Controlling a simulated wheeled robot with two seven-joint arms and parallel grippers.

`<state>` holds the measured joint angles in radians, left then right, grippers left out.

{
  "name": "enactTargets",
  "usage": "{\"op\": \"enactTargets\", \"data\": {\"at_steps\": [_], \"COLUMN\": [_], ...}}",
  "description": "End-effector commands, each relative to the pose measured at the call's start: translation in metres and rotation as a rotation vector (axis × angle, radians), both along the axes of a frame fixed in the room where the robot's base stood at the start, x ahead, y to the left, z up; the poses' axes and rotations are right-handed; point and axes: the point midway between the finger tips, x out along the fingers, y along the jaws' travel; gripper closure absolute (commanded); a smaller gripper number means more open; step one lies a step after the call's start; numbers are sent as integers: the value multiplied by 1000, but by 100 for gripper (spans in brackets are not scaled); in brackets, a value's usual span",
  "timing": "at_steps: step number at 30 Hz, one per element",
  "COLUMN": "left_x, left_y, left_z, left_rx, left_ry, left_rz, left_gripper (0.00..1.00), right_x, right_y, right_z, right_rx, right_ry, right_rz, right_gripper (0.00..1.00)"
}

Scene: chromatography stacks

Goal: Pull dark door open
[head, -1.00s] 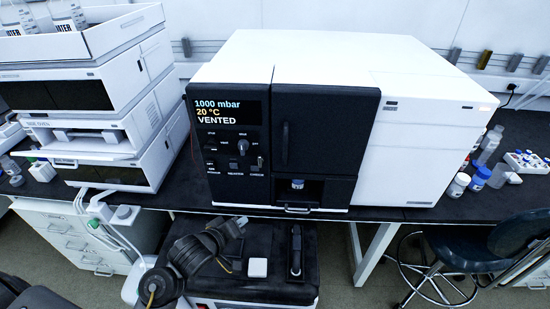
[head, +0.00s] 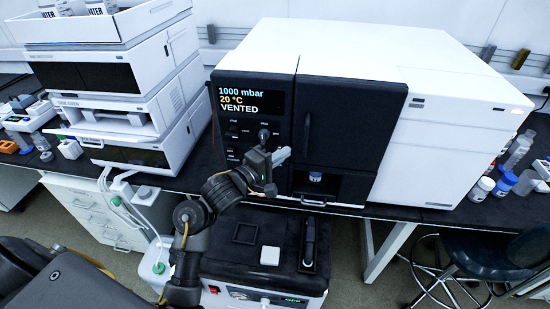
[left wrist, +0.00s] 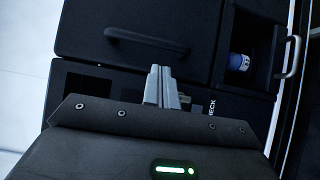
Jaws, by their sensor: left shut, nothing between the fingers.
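The dark door (head: 345,125) is on the front of the large white instrument, right of its display, and looks closed. Its vertical handle (head: 307,133) is near the door's left edge; the handle also shows in the left wrist view (left wrist: 146,41). My left gripper (head: 283,154) is shut and empty, in front of the control panel, left of and below the handle. In the left wrist view its fingertips (left wrist: 160,70) point toward the dark front, apart from the handle as far as I can tell. My right gripper is not in view.
Below the door is an open recess with a blue-capped vial (head: 315,177) and a lower bar handle (head: 313,203). A stack of white modules (head: 120,110) stands left. Bottles (head: 482,189) stand right. A black-topped unit (head: 225,262) is below the bench.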

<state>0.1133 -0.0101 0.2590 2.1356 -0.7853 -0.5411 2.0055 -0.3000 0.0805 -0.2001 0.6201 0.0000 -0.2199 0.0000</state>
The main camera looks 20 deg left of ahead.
Motion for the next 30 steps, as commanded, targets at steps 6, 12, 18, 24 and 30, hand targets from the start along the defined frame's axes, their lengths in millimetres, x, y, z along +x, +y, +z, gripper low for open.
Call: {"op": "enactTargets", "data": {"at_steps": [6,12,18,24,30], "left_x": [32,47,49,49,51], "left_y": [-14,-19,-20,-20,-16], "left_z": [1,0,0,0,0], "left_rx": [-2,-1,2,1,1], "left_ry": [0,0,-1,1,2], "left_rz": [0,1,1,1,13], "left_gripper": [100,100,100,100,100], "right_x": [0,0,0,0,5], "right_y": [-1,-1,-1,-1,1], "right_z": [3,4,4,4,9], "right_rx": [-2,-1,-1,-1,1], "right_ry": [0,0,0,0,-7], "right_rz": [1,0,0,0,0], "right_gripper": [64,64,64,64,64]}}
